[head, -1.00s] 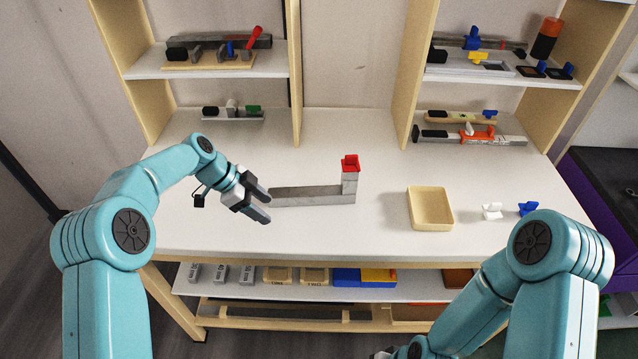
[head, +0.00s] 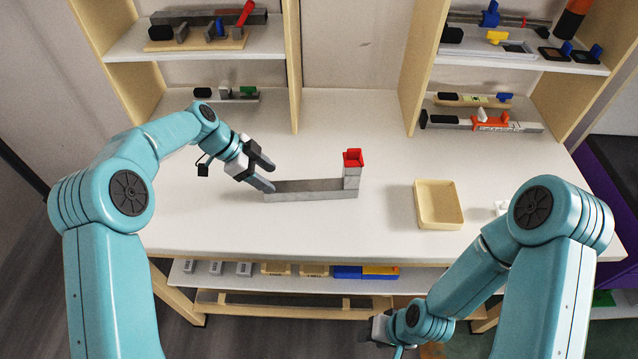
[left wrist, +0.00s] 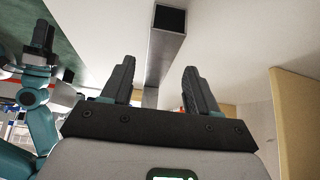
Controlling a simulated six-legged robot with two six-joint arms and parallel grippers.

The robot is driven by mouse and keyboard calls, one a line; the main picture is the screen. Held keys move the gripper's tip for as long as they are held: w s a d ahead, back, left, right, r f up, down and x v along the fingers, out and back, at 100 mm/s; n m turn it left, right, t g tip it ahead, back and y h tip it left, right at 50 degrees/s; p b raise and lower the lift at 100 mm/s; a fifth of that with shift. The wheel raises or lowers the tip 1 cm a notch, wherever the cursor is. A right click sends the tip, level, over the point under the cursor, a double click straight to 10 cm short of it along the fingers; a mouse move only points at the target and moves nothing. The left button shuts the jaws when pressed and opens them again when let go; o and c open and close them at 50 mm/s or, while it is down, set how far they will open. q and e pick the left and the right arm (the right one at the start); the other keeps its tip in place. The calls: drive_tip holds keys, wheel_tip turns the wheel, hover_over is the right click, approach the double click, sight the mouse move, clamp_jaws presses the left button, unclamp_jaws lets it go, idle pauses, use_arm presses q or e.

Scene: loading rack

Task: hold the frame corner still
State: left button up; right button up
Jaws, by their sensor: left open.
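The frame corner is a grey square tube (head: 310,191) lying on the white table, with a short upright post (head: 351,180) at its right end and a red piece (head: 353,158) on top. My left gripper (head: 272,176) is open at the tube's left end. In the left wrist view the tube (left wrist: 165,50) shows beyond and between the open fingers (left wrist: 155,85), its hollow end dark. I cannot tell whether a finger touches it. My right gripper (head: 378,329) is low in front of the table, partly hidden by its own arm; its jaws are unclear.
A cream tray (head: 438,205) stands right of the frame corner, with a small white piece (head: 501,208) beside it, partly behind my right arm. Shelf units with tools stand at the back left and right. A lower shelf (head: 300,281) holds boxes. The table behind the tube is clear.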

sight(282, 186)
use_arm(q)
drive_tip(key=x, duration=0.4)
drive_tip(key=shift+d+f, duration=0.1)
drive_tip(key=shift+f, duration=0.05)
drive_tip(key=shift+s+d+f+b, duration=0.15)
drive_tip(key=shift+d+f+b, duration=0.05)
drive_tip(key=shift+b, duration=0.1)
drive_tip(key=shift+w+d+f, duration=0.25)
drive_tip(key=shift+d+f, duration=0.05)
drive_tip(key=shift+f, duration=0.4)
drive_tip(key=shift+w+d+f, duration=0.1)
drive_tip(key=shift+d+f, duration=0.15)
drive_tip(key=shift+c, duration=0.6)
drive_tip(key=c, duration=0.5)
drive_tip(key=shift+c, duration=0.6)
drive_tip(key=shift+o, duration=0.4)
drive_tip(key=c, duration=0.4)
